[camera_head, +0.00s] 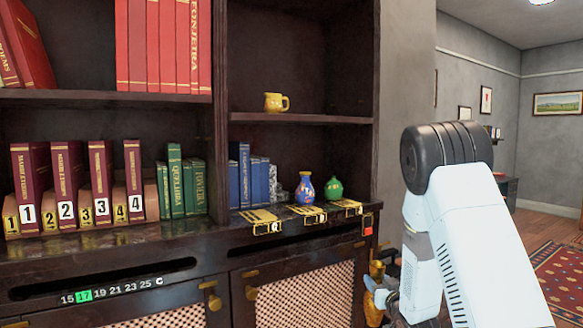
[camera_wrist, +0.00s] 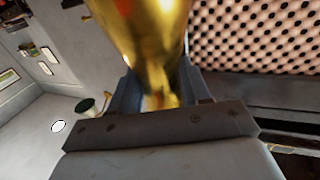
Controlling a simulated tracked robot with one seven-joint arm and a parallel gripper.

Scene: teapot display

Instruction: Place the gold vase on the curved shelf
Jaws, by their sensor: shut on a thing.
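The gold vase (camera_head: 376,272) shows in the head view beside the cabinet's right front corner, partly hidden by my gripper (camera_head: 378,295) and arm. In the wrist view the shiny gold vase (camera_wrist: 150,35) fills the top middle, with its narrow part between the two fingers of my gripper (camera_wrist: 158,92). My gripper is shut on the vase. Its far end is cut off by the frame. I cannot pick out a clearly curved shelf in either view.
A dark cabinet shelf (camera_head: 330,118) holds a yellow mug (camera_head: 276,102). Below stand a blue vase (camera_head: 305,187), a green pot (camera_head: 335,188), blue books and yellow numbered plates (camera_head: 262,222). Numbered red books (camera_head: 65,185) fill the left. Open floor and a red rug (camera_head: 545,275) lie right.

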